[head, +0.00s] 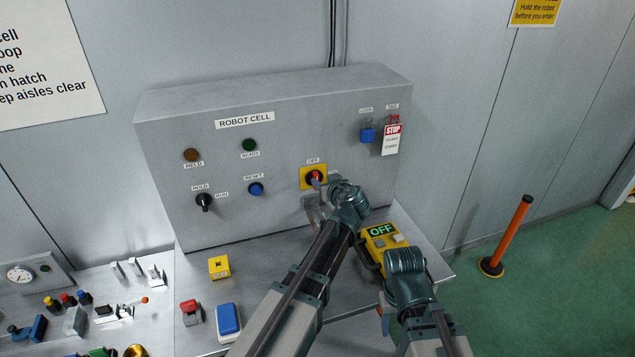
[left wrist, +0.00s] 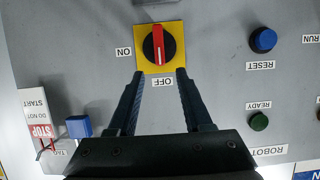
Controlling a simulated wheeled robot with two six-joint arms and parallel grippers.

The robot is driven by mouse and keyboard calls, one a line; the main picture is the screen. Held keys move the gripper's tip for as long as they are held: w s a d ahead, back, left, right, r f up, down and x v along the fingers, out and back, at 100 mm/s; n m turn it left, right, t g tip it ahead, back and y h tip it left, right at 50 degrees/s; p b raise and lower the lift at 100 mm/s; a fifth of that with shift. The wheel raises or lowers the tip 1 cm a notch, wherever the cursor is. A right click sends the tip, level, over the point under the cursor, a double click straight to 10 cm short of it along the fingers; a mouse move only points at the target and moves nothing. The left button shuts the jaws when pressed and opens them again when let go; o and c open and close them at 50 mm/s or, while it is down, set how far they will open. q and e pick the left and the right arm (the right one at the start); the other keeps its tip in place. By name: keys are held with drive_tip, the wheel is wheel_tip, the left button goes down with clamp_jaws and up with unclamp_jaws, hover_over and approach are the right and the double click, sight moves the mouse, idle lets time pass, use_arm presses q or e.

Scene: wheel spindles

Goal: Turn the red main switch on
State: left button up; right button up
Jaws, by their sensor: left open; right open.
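The red main switch (head: 315,177) is a red handle on a black dial over a yellow plate, on the front of the grey control box. In the left wrist view, which is upside down, the red handle (left wrist: 158,45) stands in line with the OFF label, and ON is to the side. My left gripper (left wrist: 160,72) is open, its fingertips at the plate's OFF-side edge, on either side of the handle's line and not around it. In the head view my left gripper (head: 319,197) is partly hidden by its wrist. My right gripper (head: 377,287) is open, low beside a yellow unit.
The yellow unit (head: 383,235) displays OFF. A blue padlock (head: 368,135) and a STOP tag (head: 392,139) hang on the box's right. A hold/run knob (head: 204,202) and blue reset button (head: 256,189) are left of the switch. Small parts lie on the bench at left.

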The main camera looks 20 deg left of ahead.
sight(317, 177)
use_arm(q)
drive_tip(key=b+x, duration=0.1)
drive_tip(key=x, duration=0.5)
drive_tip(key=shift+w+a+b, duration=0.1)
drive_tip(key=shift+b, duration=0.3)
clamp_jaws()
